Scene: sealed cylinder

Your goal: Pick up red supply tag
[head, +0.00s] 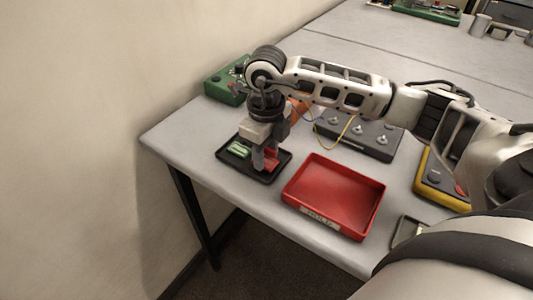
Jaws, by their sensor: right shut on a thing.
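The red supply tag (271,154) is at the black tray (263,178) near the left end of the table. My right gripper (265,162) points down over that tray and is shut on the red tag; the fingers hide part of it. I cannot tell whether the tag still touches the tray. A green piece (239,150) lies in the same tray, left of the fingers. My left gripper is not in view.
An empty red tray (333,192) labelled HOLD stands right of the black tray. Behind are a green box (222,88) and a dark panel with knobs (357,137). A yellow-edged box (436,181) stands at right. The table's front edge is close.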

